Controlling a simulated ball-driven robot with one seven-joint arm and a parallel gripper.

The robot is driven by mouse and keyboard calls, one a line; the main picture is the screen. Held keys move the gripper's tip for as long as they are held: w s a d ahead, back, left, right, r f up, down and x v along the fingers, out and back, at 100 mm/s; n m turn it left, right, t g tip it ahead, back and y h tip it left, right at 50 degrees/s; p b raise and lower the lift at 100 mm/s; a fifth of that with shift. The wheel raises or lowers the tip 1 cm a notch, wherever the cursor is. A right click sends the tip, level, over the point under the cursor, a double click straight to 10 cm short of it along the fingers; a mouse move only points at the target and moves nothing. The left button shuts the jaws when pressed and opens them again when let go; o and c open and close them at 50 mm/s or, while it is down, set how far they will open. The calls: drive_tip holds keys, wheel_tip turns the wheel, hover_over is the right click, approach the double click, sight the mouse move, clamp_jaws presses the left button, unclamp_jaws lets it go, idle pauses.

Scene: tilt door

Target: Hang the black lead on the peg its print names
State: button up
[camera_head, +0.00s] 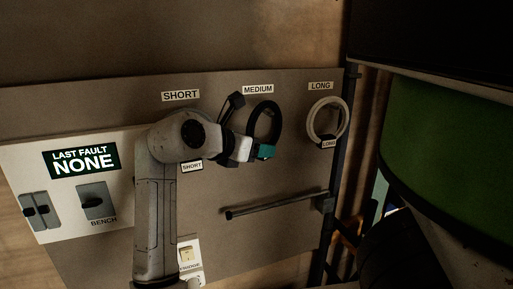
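A black looped lead (277,119) is on the board below the MEDIUM label (258,89). A teal piece (265,152) is at its lower end; I cannot read any print on it. My gripper (246,149) is at the loop's lower left, close to the teal piece. I cannot tell whether it touches or grips it, as the fingers are too small and dark. The SHORT label (181,95) and LONG label (320,86) are to either side. The pegs themselves are not clear.
A white looped lead (313,113) hangs below LONG, with a LONG tag (329,144). A SHORT tag (192,167) shows beside my arm; its lead is hidden. A dark bar (275,206) crosses the lower board. A large green shape (440,150) fills the right.

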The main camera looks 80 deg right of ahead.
drive_tip(key=b+v, duration=0.1)
drive_tip(key=v, duration=0.9)
drive_tip(key=shift+b, duration=0.3)
drive_tip(key=shift+w+a, duration=0.1)
drive_tip(key=shift+a, duration=0.1)
